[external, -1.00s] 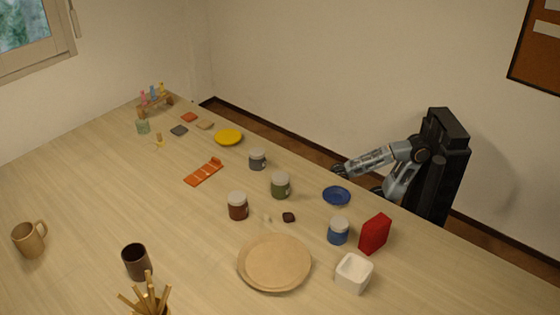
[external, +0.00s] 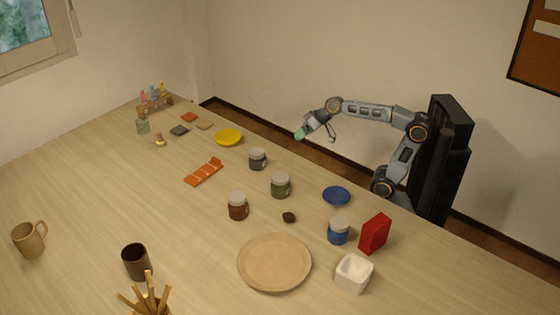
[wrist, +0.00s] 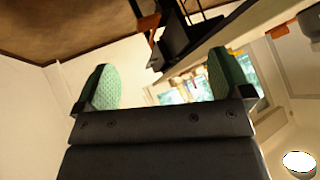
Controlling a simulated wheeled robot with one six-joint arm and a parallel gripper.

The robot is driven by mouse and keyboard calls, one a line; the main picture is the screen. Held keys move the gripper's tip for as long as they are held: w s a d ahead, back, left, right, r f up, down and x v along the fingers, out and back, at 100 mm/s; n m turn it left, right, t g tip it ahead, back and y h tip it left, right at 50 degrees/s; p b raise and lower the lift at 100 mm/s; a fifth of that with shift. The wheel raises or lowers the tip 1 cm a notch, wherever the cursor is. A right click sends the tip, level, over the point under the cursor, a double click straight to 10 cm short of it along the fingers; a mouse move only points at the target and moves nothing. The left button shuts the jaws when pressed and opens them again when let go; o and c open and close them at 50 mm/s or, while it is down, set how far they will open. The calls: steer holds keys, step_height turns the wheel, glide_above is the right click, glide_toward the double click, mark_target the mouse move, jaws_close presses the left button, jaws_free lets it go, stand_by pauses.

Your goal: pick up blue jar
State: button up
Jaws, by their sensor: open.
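The blue jar (external: 338,231) stands upright on the table in the external view. It has a pale lid and is just left of a red box. My gripper (external: 315,133) is raised beyond the table's far edge, up and to the left of the blue jar and well apart from it. In the wrist view my gripper (wrist: 163,88) shows two green-padded fingers spread wide with nothing held between them. I cannot make out the blue jar in the wrist view.
Close to the blue jar are the red box (external: 375,234), a white square bowl (external: 353,273), a blue dish (external: 336,196) and a round tan plate (external: 274,263). A green jar (external: 280,186), a grey jar (external: 257,160) and a dark red jar (external: 238,207) stand further left.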

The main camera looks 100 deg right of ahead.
step_height(320, 180, up, 11)
steer(key=w+d+m+t+p, duration=0.1)
steer(key=w+m+t+p, duration=0.15)
steer(key=p, duration=0.25)
steer(key=w+a+r+m+y+p, duration=0.1)
steer(key=w+a+y+p, duration=0.2)
steer(key=a, duration=0.2)
steer(key=m+g+y+p, duration=0.9)
steer(key=m+y+p, duration=0.15)
steer(key=p, duration=0.25)
glide_toward(338, 230)
steer(key=shift+y, duration=0.25)
steer(key=d, duration=0.2)
steer(key=s+d+f, duration=0.1)
steer(key=d, duration=0.1)
steer(key=d+f, duration=0.1)
steer(key=d, duration=0.1)
steer(key=shift+s+d+f, duration=0.2)
steer(key=b+x, duration=0.1)
steer(key=x, duration=0.6)
steer(key=shift+s, duration=0.1)
steer(key=shift+x, duration=3.3)
